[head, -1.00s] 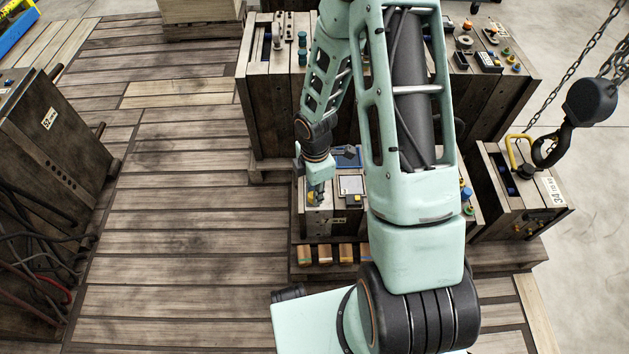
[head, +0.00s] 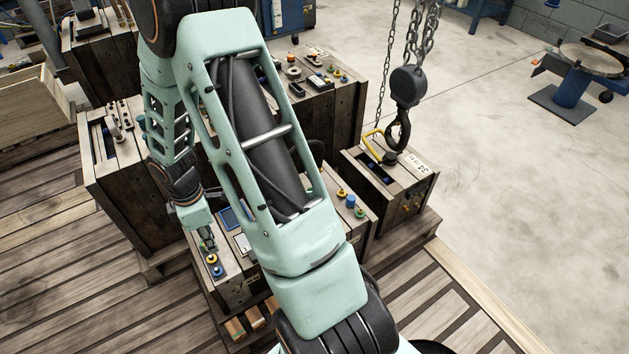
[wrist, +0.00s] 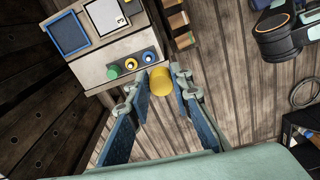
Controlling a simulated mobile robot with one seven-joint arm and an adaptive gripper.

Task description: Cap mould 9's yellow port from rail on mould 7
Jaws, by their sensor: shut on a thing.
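My gripper (wrist: 162,73) is shut on a yellow cap (wrist: 159,82), which sits between its fingertips in the wrist view. In the head view my gripper (head: 207,245) is low over the front left end of a wooden mould (head: 237,287), which I take as mould 7. A green round fitting (wrist: 113,72), a yellow one (wrist: 131,64) and a blue one (wrist: 148,57) stand in a row on its edge.
A blue tray (wrist: 68,34) and a white plate (wrist: 105,15) lie on the same mould. A taller mould (head: 135,205) stands behind it. Mould 34 (head: 390,188) is to the right, with a chain hook (head: 404,95) hanging over it. Concrete floor is open at right.

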